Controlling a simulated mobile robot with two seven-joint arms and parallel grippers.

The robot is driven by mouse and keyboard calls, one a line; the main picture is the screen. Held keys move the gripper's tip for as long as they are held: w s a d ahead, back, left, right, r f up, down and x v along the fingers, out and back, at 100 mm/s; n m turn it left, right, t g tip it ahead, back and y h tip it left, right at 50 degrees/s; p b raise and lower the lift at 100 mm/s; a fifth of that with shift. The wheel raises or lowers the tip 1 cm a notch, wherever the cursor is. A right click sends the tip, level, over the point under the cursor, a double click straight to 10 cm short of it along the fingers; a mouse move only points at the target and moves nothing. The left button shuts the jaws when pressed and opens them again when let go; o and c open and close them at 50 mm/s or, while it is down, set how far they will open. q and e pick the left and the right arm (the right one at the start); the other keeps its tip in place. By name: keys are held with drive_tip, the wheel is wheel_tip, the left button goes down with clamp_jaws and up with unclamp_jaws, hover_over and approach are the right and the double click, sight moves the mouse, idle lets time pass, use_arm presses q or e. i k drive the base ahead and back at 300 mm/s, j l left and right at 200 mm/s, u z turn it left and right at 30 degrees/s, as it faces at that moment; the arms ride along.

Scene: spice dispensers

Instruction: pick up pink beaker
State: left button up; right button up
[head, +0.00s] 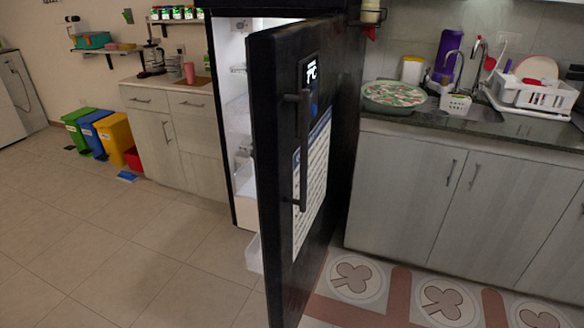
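The pink beaker (189,73) stands upright on the light cabinet's countertop, left of the fridge in the head view. It is small and far from the camera. A wooden board lies just to its right, and a glass coffee pot stands to its left. Neither of my grippers shows in the head view.
A black fridge door (285,170) stands open in the middle, close to me. Green, blue and yellow bins (116,135) and a red box stand left of the light cabinet (170,130). A sink counter (480,135) runs along the right.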

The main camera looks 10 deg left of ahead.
sight(189, 68)
drive_tip(key=i+j, duration=0.15)
drive_tip(key=j, duration=0.35)
drive_tip(key=i+j+z, duration=0.15)
drive_tip(key=j, duration=0.9)
drive_tip(key=i+j+z, duration=0.15)
drive_tip(key=j, duration=0.35)
drive_tip(key=i+j+z, duration=0.2)
drive_tip(key=j, duration=0.3)
drive_tip(key=j+z, duration=0.15)
drive_tip(key=j, duration=0.35)
drive_tip(key=i+j+z, duration=0.15)
drive_tip(key=j, duration=0.2)
drive_tip(key=i+j+z, duration=0.1)
drive_tip(key=j, duration=0.25)
drive_tip(key=i+j+z, duration=0.25)
drive_tip(key=j, duration=0.5)
drive_tip(key=i, duration=0.1)
